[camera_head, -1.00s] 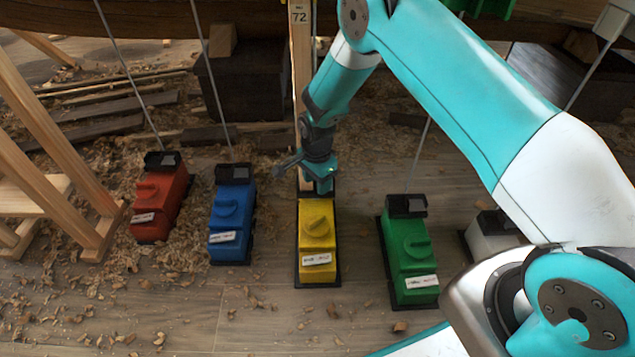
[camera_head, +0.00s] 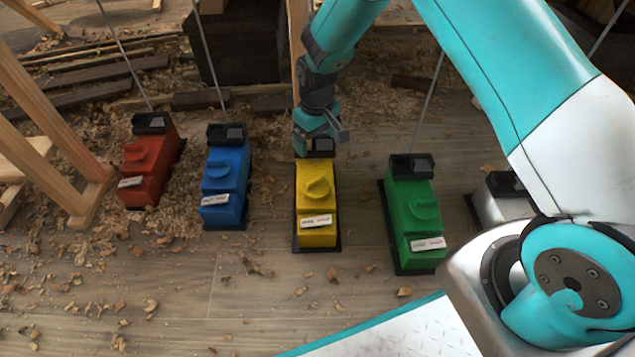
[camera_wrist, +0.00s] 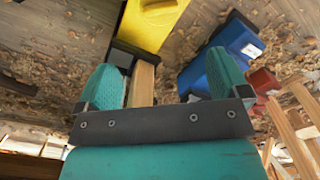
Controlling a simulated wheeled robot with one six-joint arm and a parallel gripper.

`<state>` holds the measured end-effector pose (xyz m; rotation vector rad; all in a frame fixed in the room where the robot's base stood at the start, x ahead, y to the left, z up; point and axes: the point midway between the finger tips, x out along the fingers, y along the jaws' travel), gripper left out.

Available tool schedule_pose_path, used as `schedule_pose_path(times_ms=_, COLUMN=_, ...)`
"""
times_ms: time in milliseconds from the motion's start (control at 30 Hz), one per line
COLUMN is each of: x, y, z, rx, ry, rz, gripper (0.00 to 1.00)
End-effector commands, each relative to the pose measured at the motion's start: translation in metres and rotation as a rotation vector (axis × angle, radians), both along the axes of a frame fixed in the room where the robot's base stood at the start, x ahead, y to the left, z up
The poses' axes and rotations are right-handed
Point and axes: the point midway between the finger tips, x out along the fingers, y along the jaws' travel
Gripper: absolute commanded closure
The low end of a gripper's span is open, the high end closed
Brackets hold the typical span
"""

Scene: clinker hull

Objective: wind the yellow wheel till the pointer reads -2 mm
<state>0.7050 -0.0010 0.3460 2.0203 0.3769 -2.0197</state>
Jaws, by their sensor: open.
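The yellow unit (camera_head: 316,206) stands on the floor in the middle of the row, with a yellow wheel (camera_head: 318,188) on its top and a white label on its near end. Its pointer reading is too small to make out. My gripper (camera_head: 322,134) is above the black far end of the yellow unit, beyond the wheel and apart from it. In the wrist view my gripper (camera_wrist: 165,84) is open and empty, its two teal fingers spread. There the yellow unit (camera_wrist: 150,24) shows at the top, beyond the fingertips, with a wooden post between them.
Red (camera_head: 150,165), blue (camera_head: 224,188) and green (camera_head: 412,218) units stand either side, with a grey-white one (camera_head: 497,200) at right. Thin rods rise from several of them. A wooden trestle (camera_head: 60,150) stands at left.

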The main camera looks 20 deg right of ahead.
Motion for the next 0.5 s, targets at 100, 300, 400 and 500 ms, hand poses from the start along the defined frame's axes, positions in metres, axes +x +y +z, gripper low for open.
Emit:
schedule_pose_path(times_ms=100, x=-0.001, y=0.0, z=-0.03, rx=-0.001, ry=0.004, rz=-0.001, gripper=0.06)
schedule_pose_path(times_ms=300, x=-0.001, y=0.0, z=-0.078, rx=-0.001, ry=0.002, rz=-0.003, gripper=0.06)
schedule_pose_path(times_ms=400, x=-0.001, y=0.0, z=-0.101, rx=-0.001, ry=0.002, rz=-0.003, gripper=0.06)
schedule_pose_path(times_ms=500, x=0.0, y=0.0, z=-0.122, rx=-0.001, ry=0.002, rz=-0.003, gripper=0.06)
